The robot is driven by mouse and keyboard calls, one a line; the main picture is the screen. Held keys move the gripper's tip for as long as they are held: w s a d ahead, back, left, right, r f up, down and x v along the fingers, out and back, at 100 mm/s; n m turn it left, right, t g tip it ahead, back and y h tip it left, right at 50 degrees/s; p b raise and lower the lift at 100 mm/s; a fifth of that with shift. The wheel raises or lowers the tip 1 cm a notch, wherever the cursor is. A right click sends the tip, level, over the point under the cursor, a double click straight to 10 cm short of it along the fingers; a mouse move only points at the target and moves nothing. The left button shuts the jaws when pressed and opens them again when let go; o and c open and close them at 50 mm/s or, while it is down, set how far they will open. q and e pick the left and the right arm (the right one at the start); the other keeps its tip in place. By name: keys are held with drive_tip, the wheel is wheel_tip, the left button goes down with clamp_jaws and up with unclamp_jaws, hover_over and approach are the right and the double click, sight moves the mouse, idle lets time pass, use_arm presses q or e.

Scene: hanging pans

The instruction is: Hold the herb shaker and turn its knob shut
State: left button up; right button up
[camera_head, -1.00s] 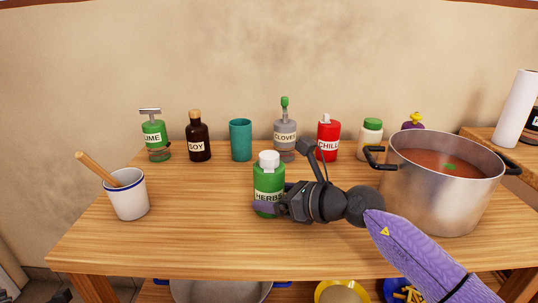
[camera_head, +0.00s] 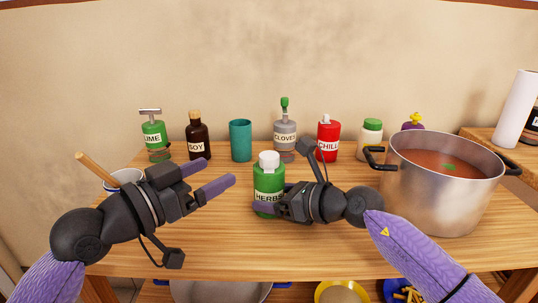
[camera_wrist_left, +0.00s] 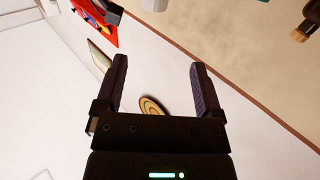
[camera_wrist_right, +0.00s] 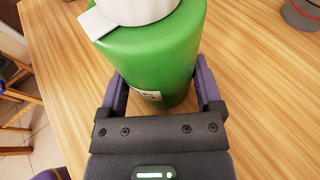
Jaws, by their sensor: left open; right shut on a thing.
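The herb shaker (camera_head: 268,181) is a green bottle labelled HERBS, upright on the table. Its white knob (camera_head: 269,160) is on top; in the right wrist view the knob (camera_wrist_right: 135,8) has a tab sticking out to the left. My right gripper (camera_head: 272,207) is shut on the lower body of the shaker, and the right wrist view shows a finger on each side of the green body (camera_wrist_right: 160,60). My left gripper (camera_head: 220,174) is open and empty, left of the shaker and apart from it. The left wrist view shows nothing between its fingers (camera_wrist_left: 157,85).
A large pot (camera_head: 440,190) of red soup stands right. Behind are the lime dispenser (camera_head: 154,135), soy bottle (camera_head: 197,137), teal cup (camera_head: 240,140), cloves bottle (camera_head: 285,132), chili bottle (camera_head: 328,140) and a green-capped jar (camera_head: 370,138). A white mug (camera_head: 117,182) is partly hidden behind my left arm.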

sight(261, 159)
use_arm(q)
drive_tip(key=shift+m, duration=0.3)
drive_tip(key=x, duration=0.8)
drive_tip(key=f+x, duration=0.1)
drive_tip(key=x, duration=0.3)
drive_tip(key=shift+s+d+f, duration=0.1)
drive_tip(key=shift+s+d, duration=0.2)
drive_tip(key=shift+d, duration=0.1)
clamp_jaws()
